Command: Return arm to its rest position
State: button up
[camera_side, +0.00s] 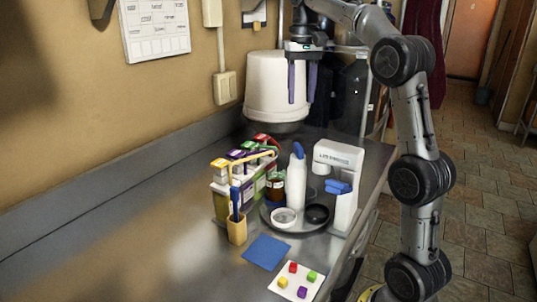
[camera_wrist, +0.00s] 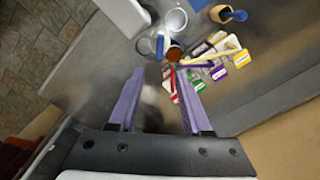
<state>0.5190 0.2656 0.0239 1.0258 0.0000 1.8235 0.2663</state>
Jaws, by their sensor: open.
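My gripper (camera_side: 302,83) hangs in the air at the back of the counter, fingers pointing down, in front of the white bucket (camera_side: 270,85) as the side view shows it. Its two purple fingers are apart with nothing between them. In the wrist view my gripper (camera_wrist: 160,90) is also open and empty, above bare grey counter. The arm rises from the right side of the side view and bends over at the top.
A rack with colored-lid containers (camera_side: 245,175), a round tray (camera_side: 277,226) with bottle and dishes, and a white device (camera_side: 345,185) stand mid-counter. A brush cup (camera_side: 237,230), blue cloth (camera_side: 265,252) and white card with colored cubes (camera_side: 283,284) lie nearer. The left counter is clear.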

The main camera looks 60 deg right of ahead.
jog(key=s+a+r+n+t, duration=0.1)
jog(key=s+a+n, duration=0.1)
jog(key=s+a, duration=0.45)
jog(key=s+a+r+n+t, duration=0.15)
jog(key=s+a, duration=0.25)
jog(key=a, duration=0.5)
jog(key=s+a+f+n+t, duration=0.1)
jog(key=s+f, duration=0.1)
jog(key=f, duration=0.4)
jog(key=s+a+f+n+t, duration=0.1)
jog(key=s+a+f+n, duration=0.1)
jog(key=f, duration=0.4)
jog(key=s+a+f+n+t, duration=0.1)
jog(key=s+f+n, duration=0.1)
jog(key=s+f, duration=0.2)
notch_tip(320, 180, down, 2)
jog(key=shift+a+f, duration=0.1)
jog(key=shift+a, duration=0.15)
